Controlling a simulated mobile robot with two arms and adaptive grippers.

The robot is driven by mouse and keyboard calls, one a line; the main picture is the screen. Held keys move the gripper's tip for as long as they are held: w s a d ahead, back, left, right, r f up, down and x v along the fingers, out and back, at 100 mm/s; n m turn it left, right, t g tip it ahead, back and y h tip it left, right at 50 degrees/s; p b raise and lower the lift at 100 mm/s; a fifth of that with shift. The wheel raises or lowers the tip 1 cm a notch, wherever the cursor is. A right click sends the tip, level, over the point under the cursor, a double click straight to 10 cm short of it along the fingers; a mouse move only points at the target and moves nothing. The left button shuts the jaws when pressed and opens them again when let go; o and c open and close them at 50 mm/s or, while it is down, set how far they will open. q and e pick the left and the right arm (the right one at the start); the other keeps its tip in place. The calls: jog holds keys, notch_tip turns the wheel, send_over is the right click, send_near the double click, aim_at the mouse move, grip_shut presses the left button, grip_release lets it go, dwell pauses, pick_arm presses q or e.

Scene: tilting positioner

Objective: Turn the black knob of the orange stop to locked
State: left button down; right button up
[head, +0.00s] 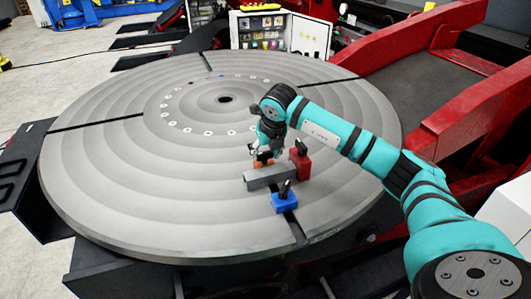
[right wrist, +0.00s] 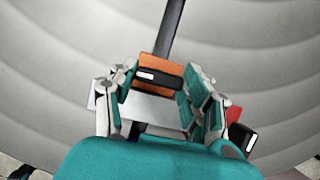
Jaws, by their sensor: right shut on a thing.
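The orange stop (right wrist: 157,64) sits on the round grey table at the dark radial slot, and shows small in the head view (head: 262,161). Its black knob (right wrist: 160,77) is a bar lying across the line of the slot, with a white mark on its left part. My right gripper (right wrist: 159,84) is over the stop, its fingers on either side of the knob and shut on it. In the head view my right gripper (head: 260,152) partly hides the stop and knob. My left gripper is not in view.
A grey block (head: 270,177) lies beside the orange stop. A red stop (head: 300,162) with a black knob stands to its right, and a blue stop (head: 285,203) nearer the rim. The round table (head: 120,170) is clear on the left. Red frame arms (head: 475,110) stand at the right.

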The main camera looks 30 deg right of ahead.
dwell(0.4)
jog(key=o, duration=1.2)
jog(key=shift+r, duration=0.1)
jog(key=v, duration=1.2)
jog(key=shift+a, duration=0.1)
